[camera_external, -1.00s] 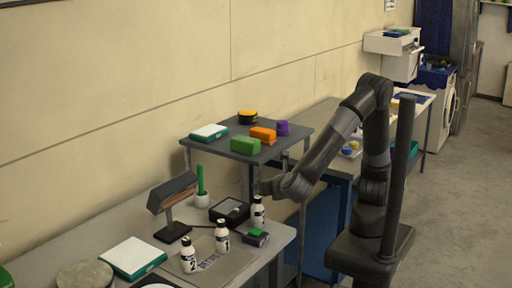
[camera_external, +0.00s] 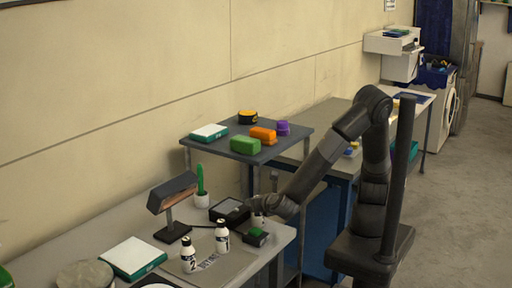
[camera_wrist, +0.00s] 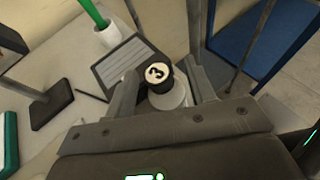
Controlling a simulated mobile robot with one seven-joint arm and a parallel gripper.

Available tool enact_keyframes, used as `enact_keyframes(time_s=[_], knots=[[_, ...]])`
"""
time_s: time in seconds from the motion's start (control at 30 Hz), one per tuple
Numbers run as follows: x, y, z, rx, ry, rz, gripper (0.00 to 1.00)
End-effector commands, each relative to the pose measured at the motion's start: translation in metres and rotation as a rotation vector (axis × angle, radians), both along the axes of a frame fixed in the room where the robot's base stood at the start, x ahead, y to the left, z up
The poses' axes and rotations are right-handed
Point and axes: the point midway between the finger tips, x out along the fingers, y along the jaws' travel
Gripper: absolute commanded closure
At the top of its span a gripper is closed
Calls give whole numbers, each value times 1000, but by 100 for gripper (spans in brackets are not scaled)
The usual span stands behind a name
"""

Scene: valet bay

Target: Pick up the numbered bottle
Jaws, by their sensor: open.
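Three white bottles with black caps stand on the near table. The bottle marked 2 (camera_external: 189,256) and the bottle marked 1 (camera_external: 222,237) are upright and clear of my gripper. The third bottle (camera_external: 258,220) is mostly hidden behind my gripper (camera_external: 257,203) in the external view. In the wrist view its black cap carries a white disc with a 3 (camera_wrist: 157,74). My open gripper (camera_wrist: 162,80) has one finger on each side of this bottle. I cannot tell whether either finger touches it.
A lamp (camera_external: 172,195) and a green item in a white pot (camera_external: 202,198) are further left. A raised grey shelf (camera_external: 208,148) stands behind.

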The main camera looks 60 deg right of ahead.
Motion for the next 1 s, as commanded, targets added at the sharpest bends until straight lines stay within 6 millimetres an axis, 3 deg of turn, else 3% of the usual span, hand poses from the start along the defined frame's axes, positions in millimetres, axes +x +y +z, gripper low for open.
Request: enact_keyframes(time_s=[0.2,0.43,1.0], knots=[[18,-12,-9,0,0,-1,50],[19,-12,-10,1,1,1,50],[19,-12,-9,0,0,1,96]])
